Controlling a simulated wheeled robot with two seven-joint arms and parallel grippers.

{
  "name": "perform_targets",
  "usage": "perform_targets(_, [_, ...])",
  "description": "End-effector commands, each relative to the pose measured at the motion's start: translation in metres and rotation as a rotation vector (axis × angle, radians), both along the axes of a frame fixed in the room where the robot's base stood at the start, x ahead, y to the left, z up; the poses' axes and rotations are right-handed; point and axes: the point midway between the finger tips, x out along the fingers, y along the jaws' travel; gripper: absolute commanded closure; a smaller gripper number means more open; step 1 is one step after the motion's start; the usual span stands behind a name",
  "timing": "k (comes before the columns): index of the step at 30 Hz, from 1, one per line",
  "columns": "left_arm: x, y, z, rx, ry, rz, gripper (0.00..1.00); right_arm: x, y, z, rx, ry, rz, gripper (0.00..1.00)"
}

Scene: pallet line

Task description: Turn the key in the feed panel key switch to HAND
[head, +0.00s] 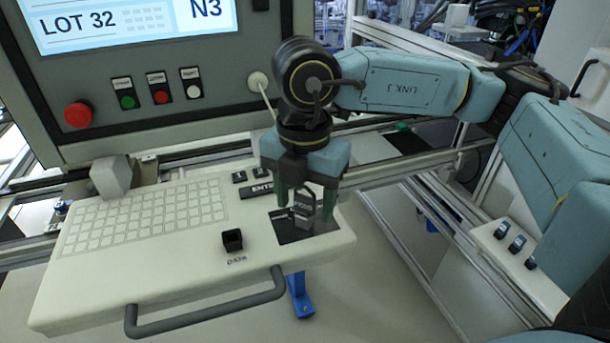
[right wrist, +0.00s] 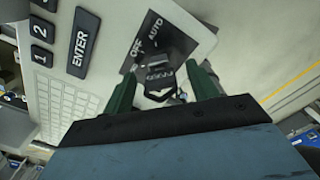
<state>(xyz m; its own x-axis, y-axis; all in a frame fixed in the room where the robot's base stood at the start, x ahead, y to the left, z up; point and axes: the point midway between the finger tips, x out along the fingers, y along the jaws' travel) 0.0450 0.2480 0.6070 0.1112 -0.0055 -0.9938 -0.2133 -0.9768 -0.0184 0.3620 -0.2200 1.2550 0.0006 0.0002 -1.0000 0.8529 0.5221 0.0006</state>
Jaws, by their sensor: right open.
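The key switch panel (head: 284,228) is a dark plate at the right end of the white keyboard console, and its words OFF and AUTO show in the right wrist view (right wrist: 138,52). The HAND mark is not visible. A dark key (head: 302,210) stands in the switch; its head also shows in the right wrist view (right wrist: 158,78). My right gripper (head: 306,208) points down over the switch, open, its green fingers on either side of the key. In the right wrist view (right wrist: 160,82) gaps show between key and fingers. My left gripper is not in view.
The console (head: 180,262) has a keypad, an ENTER key (head: 257,190), a small black square holder (head: 232,240) and a grey front handle (head: 210,315). Behind it stands a screen panel with a red stop button (head: 78,115) and several smaller buttons. Metal rails (head: 420,165) run to the right.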

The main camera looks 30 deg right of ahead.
Motion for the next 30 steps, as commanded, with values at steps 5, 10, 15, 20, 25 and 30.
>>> perform_targets(5, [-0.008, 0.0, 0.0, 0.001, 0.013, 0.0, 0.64, 0.0, 0.0, -0.004, 0.0, 0.001, 0.001, 0.42])
perform_targets(10, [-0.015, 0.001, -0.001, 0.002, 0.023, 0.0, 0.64, 0.0, 0.0, -0.004, 0.0, 0.001, 0.0, 0.42])
perform_targets(15, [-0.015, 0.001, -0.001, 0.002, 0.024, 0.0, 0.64, 0.0, 0.0, -0.004, 0.0, 0.001, 0.0, 0.64])
perform_targets(20, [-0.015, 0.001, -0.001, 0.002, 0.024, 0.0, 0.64, 0.0, 0.0, -0.004, -0.001, 0.001, 0.0, 0.85])
perform_targets(25, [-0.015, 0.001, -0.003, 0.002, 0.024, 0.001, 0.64, 0.0, 0.0, -0.004, 0.0, 0.0, 0.021, 0.9])
perform_targets(30, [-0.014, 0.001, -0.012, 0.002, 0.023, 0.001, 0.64, 0.0, 0.0, -0.006, 0.001, 0.001, 0.133, 0.9])
